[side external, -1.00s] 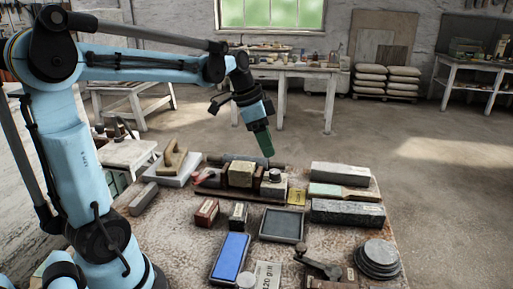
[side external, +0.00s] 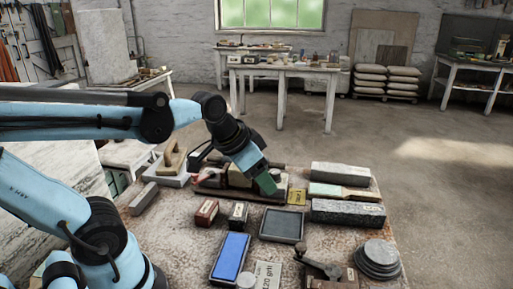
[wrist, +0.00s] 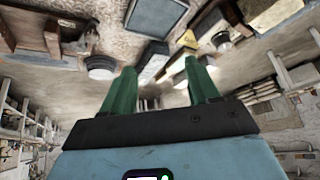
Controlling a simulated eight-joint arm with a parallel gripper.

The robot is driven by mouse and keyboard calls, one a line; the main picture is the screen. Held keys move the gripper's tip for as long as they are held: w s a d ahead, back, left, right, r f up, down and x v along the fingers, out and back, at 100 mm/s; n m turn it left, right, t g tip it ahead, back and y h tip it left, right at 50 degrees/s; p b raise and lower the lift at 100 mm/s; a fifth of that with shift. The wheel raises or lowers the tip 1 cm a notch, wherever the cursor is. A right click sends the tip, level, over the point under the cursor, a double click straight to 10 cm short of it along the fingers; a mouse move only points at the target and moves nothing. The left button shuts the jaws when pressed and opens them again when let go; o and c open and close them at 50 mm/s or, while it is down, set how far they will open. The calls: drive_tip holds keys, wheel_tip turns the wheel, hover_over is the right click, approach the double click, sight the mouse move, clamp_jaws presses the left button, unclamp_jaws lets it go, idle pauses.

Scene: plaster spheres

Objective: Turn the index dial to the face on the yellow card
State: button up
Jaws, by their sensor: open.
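A small yellow card (side external: 297,197) stands at the right end of the wooden rack in the middle of the table; its marking is too small to read. My gripper (side external: 269,187), with green fingers, is tilted down at the rack's right end, just left of the card. It hides the dark round knob there, which looks like the index dial. In the wrist view my gripper (wrist: 160,68) is open, with nothing visible between its fingers. A grey round knob (wrist: 101,67) shows left of the fingers there; I cannot tell whether it is the dial. Contact is unclear.
A dark framed slab (side external: 283,225), a blue block (side external: 231,257) and small red (side external: 207,212) and dark (side external: 238,214) boxes lie in front. Grey stone bars (side external: 347,212) lie right. Stacked grey discs (side external: 378,259) stand front right.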

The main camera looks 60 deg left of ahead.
drive_tip(key=s+a+r+m+g, duration=0.1)
drive_tip(key=s+a+m+g, duration=0.2)
drive_tip(key=a, duration=0.9)
drive_tip(key=s+a+r+m+g, duration=0.2)
drive_tip(key=a+m+g, duration=0.1)
drive_tip(key=a+m, duration=0.6)
drive_tip(key=a, duration=0.3)
drive_tip(key=shift+s+a, duration=0.3)
drive_tip(key=shift+s, duration=0.1)
drive_tip(key=w+d+f+n+t, duration=0.1)
drive_tip(key=d+n, duration=0.3)
drive_tip(key=d, duration=0.4)
drive_tip(key=w+d+f+n+t, duration=0.1)
drive_tip(key=d+f+n+t, duration=0.1)
drive_tip(key=d+n, duration=0.3)
drive_tip(key=w+d+f+n+t, duration=0.1)
drive_tip(key=d+n+t, duration=0.3)
drive_tip(key=d, duration=0.9)
drive_tip(key=shift+w+d+f, duration=0.2)
drive_tip(key=shift+w+f, duration=0.15)
drive_tip(key=shift+f, duration=0.05)
